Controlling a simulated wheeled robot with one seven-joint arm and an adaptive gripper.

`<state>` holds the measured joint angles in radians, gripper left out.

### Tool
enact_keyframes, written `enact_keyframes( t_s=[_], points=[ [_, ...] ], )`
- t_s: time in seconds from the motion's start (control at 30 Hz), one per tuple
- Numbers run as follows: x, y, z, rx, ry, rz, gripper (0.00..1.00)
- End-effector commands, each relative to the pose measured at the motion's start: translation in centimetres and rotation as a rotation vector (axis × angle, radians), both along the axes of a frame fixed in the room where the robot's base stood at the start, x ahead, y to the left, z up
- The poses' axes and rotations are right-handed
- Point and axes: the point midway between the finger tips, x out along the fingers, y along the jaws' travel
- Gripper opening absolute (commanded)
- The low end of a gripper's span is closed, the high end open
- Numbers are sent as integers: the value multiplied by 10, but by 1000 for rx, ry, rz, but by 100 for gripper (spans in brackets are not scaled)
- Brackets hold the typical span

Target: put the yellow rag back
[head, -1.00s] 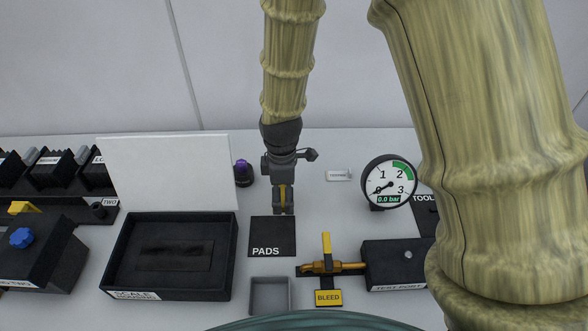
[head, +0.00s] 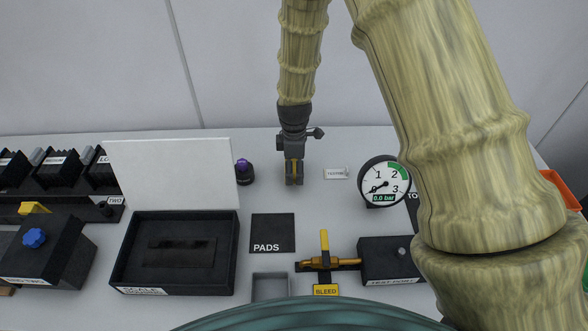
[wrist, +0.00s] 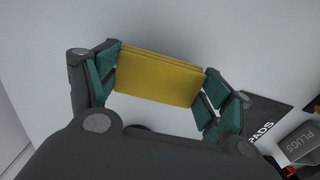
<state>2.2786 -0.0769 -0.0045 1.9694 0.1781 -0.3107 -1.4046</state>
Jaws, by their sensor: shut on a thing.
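The yellow rag (wrist: 158,78) is a folded, layered pad held between the green-tipped fingers of my gripper (wrist: 160,88) in the wrist view. In the head view my gripper (head: 294,182) points down over the back part of the bench, beyond the black PADS square (head: 272,230). Only a thin yellow strip of the rag shows there between the fingers. The PADS square looks bare. It also shows at the right of the wrist view (wrist: 262,112), apart from the rag. I cannot tell how high the rag is above the bench.
A small purple-topped item (head: 244,172) stands left of my gripper. A small label plate (head: 336,173) and a round gauge (head: 385,182) are to its right. The black SCALE tray (head: 130,250) is left of PADS. The yellow-handled BLEED valve (head: 324,242) is to the right.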

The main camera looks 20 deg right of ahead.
Motion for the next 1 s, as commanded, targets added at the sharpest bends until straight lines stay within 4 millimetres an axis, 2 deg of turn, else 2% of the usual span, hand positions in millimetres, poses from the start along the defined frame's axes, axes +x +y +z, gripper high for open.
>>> enact_keyframes(
  t_s=[0.2,0.63,0.67,0.73,1.0],
  points=[
    [0,0,-17,0,0,0,57],
    [0,0,-23,0,-1,0,57],
    [0,0,-22,0,-1,0,85],
    [0,0,-22,0,-1,0,98],
    [0,0,-22,0,-1,0,100]
  ],
)
